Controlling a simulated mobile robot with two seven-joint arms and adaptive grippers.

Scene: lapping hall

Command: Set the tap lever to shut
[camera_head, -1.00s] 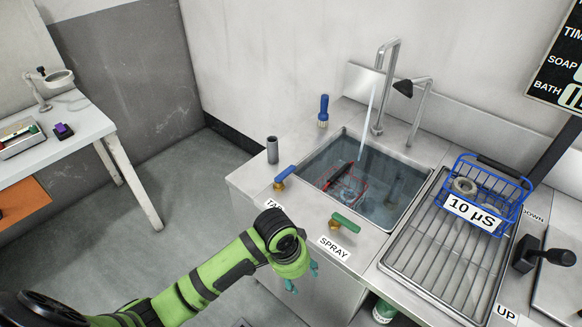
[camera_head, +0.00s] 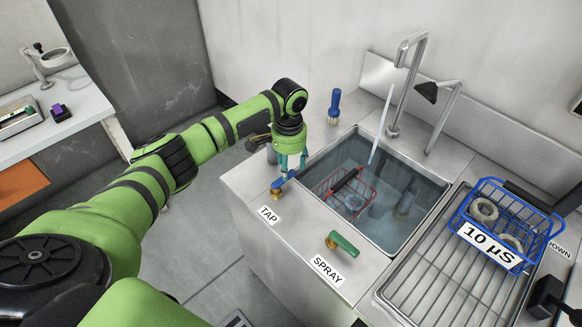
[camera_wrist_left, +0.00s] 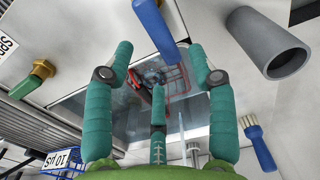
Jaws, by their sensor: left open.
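The tap lever (camera_head: 284,181) is a blue handle on a brass base, beside the TAP label at the basin's left front corner. It points toward the basin. Water (camera_head: 380,125) runs from the tall spout (camera_head: 408,80) into the basin. My left gripper (camera_head: 293,161) is open, its teal fingers pointing down just above the blue handle. In the left wrist view the blue lever (camera_wrist_left: 155,28) lies beyond the gap between the spread fingers (camera_wrist_left: 160,62); I cannot tell whether any finger touches it. My right gripper is not in view.
A green spray lever (camera_head: 343,244) stands right of the tap lever. The sink basin (camera_head: 420,215) holds water and a red wire basket (camera_head: 345,190). A grey tube (camera_wrist_left: 272,55) and a blue brush (camera_head: 334,105) stand nearby. A blue basket (camera_head: 490,222) sits on the drainer.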

